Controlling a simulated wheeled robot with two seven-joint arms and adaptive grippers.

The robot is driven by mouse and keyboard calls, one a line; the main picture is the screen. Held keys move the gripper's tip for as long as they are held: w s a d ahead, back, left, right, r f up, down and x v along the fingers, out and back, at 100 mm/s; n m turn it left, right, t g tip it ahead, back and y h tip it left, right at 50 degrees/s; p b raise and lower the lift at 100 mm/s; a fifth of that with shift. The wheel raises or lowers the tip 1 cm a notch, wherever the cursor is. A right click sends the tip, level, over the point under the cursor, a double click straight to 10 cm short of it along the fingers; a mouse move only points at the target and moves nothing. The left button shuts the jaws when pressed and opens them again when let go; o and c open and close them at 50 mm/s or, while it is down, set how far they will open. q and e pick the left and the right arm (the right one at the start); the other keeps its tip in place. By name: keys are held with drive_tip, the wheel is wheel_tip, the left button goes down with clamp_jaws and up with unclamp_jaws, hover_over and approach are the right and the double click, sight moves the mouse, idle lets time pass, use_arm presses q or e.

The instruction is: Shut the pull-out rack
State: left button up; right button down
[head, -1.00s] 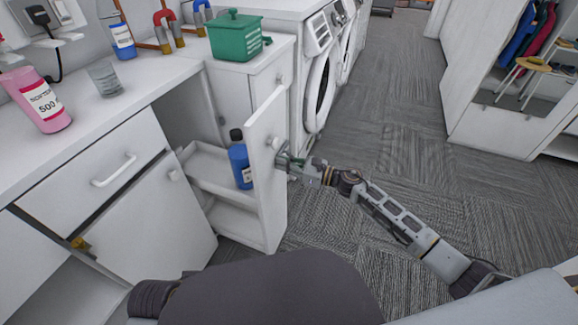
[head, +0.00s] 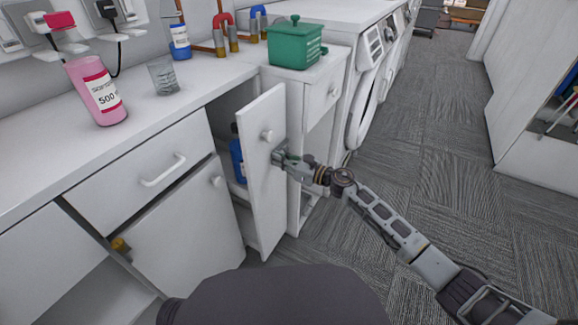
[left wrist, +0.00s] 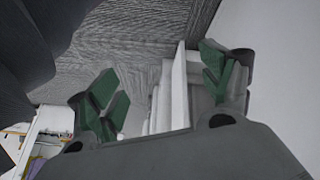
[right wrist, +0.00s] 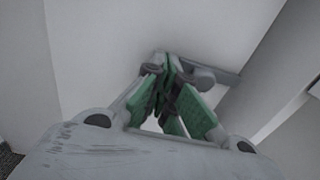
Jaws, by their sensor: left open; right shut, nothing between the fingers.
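The pull-out rack (head: 265,205) sticks part way out of the white counter, its tall front panel upright with a round knob near the top. A blue bottle (head: 237,160) stands inside it, mostly hidden behind the panel. My right gripper (head: 280,160) is shut and empty, its fingertips at the panel's outer face below the knob. In the right wrist view the green-padded fingers (right wrist: 168,95) are together in front of a white surface; contact is hard to confirm. My left gripper (left wrist: 165,95) is open and empty in its wrist view; it is not seen in the head view.
The counter (head: 140,115) holds a pink bottle (head: 97,92), a glass (head: 164,78) and a green box (head: 295,44). A drawer (head: 140,170) and a cupboard door (head: 190,235) lie left of the rack. Washing machines (head: 368,90) stand beyond. The carpet (head: 430,150) at right is clear.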

use_arm(q)
wheel_tip(320, 180, down, 6)
drive_tip(key=d+t+h+b, duration=0.1)
drive_tip(key=b, duration=0.2)
drive_tip(key=shift+w+f+n+b, duration=0.25)
drive_tip(key=shift+w+n+b, duration=0.05)
use_arm(e)
drive_tip(key=x, duration=1.1)
drive_tip(key=shift+w+a+r, duration=0.1)
drive_tip(key=shift+w+r, duration=0.05)
drive_tip(key=shift+r, duration=0.1)
drive_tip(key=shift+f, duration=0.1)
